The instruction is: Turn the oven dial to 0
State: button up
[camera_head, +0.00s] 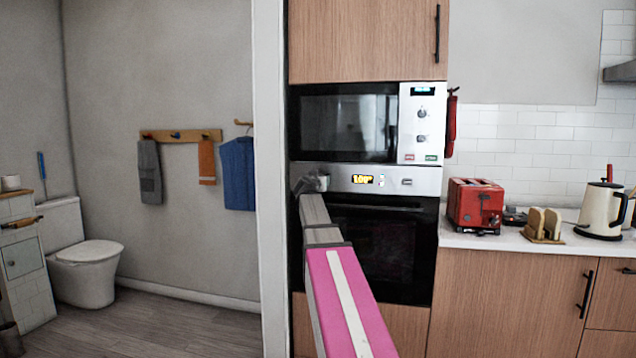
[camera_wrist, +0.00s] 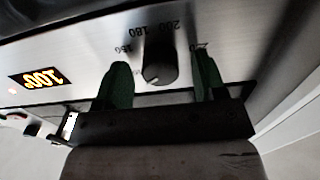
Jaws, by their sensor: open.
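The oven dial (camera_wrist: 159,68) is a dark round knob on the oven's silver control panel (camera_wrist: 90,45). It shows in the wrist view, with a light mark on its face and printed numbers such as 150, 180 and 200 around it. My gripper (camera_wrist: 160,78) is open, with one green finger on each side of the dial. I cannot tell whether either finger touches it. In the head view my gripper (camera_head: 312,183) is at the left end of the oven (camera_head: 390,245) panel, and the dial is hidden there. The lit display (camera_wrist: 40,77) appears upside down in the wrist view and seems to read 100.
A microwave (camera_head: 345,125) sits directly above the oven. A wall edge (camera_head: 270,180) stands close to the left of the oven. The counter at right holds a red toaster (camera_head: 470,205), a bread rack (camera_head: 542,225) and a kettle (camera_head: 602,210).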

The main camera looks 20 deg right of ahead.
jog(key=shift+c, duration=0.3)
jog(key=c, duration=0.9)
jog(key=shift+o, duration=0.2)
jog(key=shift+n, duration=0.4)
jog(key=n, duration=1.1)
jog(key=shift+d, duration=0.15)
jog(key=o, duration=0.9)
